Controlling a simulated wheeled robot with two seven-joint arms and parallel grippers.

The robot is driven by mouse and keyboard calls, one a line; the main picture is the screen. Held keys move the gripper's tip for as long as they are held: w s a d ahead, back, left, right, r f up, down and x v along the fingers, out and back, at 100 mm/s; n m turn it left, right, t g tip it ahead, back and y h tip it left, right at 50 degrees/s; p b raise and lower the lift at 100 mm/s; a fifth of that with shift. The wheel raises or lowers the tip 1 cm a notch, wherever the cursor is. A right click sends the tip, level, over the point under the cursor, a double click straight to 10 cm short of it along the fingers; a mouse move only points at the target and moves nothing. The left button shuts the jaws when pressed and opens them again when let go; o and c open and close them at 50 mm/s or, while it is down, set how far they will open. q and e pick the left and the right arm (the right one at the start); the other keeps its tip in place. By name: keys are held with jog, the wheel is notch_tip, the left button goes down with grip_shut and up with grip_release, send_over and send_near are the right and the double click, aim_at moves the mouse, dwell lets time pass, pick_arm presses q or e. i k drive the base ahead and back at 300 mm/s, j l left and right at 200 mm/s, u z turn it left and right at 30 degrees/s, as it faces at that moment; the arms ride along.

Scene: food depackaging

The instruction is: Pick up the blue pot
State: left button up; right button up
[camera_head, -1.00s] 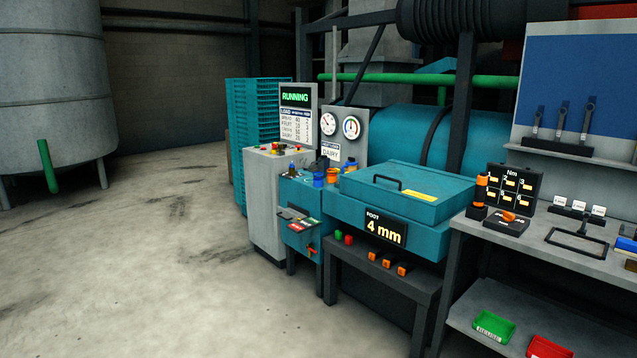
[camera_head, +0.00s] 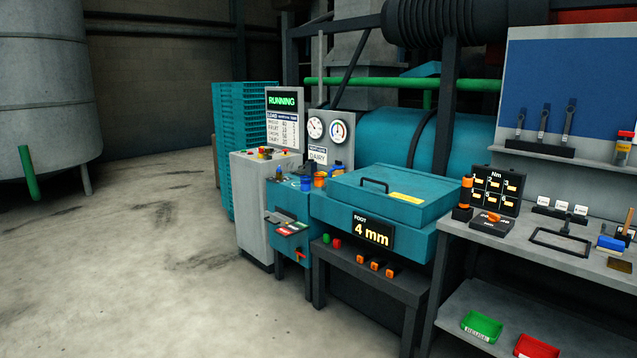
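A small blue pot (camera_head: 306,183) stands on top of the teal unit (camera_head: 291,196) in the middle of the view, just left of an orange pot (camera_head: 319,180). It is small in the picture, and I cannot tell whether it holds anything. Neither of my grippers is in view, and nothing is seen touching the pot.
A teal lidded box (camera_head: 386,196) with a "4 mm" sign (camera_head: 373,230) stands right of the pots. A grey cabinet (camera_head: 254,205) stands to their left. A grey workbench (camera_head: 570,262) with tools fills the right. Open concrete floor (camera_head: 140,270) lies at the left and front.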

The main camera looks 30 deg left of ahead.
aim_at(305, 180)
jog(key=i+j, duration=0.2)
jog(key=j, duration=0.15)
jog(key=i+j, duration=0.2)
jog(key=i+j+z, duration=0.1)
jog(key=j, duration=0.35)
jog(key=i+j, duration=0.3)
